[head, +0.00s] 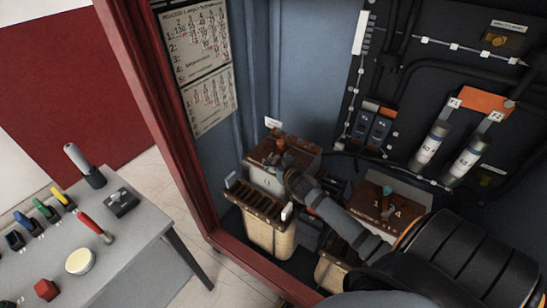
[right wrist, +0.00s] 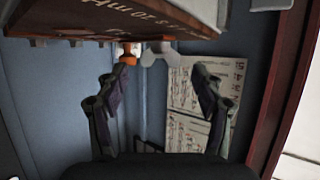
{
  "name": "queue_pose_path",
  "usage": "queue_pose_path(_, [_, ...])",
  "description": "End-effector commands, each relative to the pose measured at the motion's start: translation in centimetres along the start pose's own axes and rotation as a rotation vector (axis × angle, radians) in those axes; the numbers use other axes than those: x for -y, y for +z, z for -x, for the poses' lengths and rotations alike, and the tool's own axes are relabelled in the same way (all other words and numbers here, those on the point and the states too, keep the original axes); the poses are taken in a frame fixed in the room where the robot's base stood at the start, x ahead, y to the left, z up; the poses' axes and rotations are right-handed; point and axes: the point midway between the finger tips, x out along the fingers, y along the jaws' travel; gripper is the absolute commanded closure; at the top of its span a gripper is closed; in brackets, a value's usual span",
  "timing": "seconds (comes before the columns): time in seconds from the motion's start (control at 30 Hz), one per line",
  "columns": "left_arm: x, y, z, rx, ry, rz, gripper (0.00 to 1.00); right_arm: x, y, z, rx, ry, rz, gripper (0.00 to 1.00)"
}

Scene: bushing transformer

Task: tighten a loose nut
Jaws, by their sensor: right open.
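In the right wrist view, which looks upside down, a pale wing-shaped nut (right wrist: 161,53) sits beside an orange fitting (right wrist: 128,54) on the brown top of a transformer unit (right wrist: 90,22). My right gripper (right wrist: 155,78) is open and empty, its two fingers apart on either side of the nut and fitting, with a gap to both. In the head view my right gripper (head: 292,178) reaches in from the lower right, close to the left transformer unit (head: 268,178). It partly hides that unit's top; the nut is not clear there. My left gripper is not in view.
The red cabinet frame (head: 185,140) stands left of my arm. A second unit (head: 395,200) stands to the right, below grey cylinders (head: 430,147). A ribbed-top box (head: 270,233) stands in front. A grey table (head: 130,262) with tools is outside at left.

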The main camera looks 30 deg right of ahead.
Motion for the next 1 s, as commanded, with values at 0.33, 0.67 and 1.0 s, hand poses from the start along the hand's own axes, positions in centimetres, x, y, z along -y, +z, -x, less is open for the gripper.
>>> queue_pose_path(0.33, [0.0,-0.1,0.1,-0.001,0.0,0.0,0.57,0.1,0.0,-3.9,0.002,-0.001,0.0,0.32])
queue_pose_path(0.67, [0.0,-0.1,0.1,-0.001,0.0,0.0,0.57,0.0,0.1,-4.0,0.002,-0.001,0.001,0.46])
queue_pose_path(1.0, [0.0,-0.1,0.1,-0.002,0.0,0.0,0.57,0.1,0.1,-3.9,0.002,-0.001,0.0,0.88])
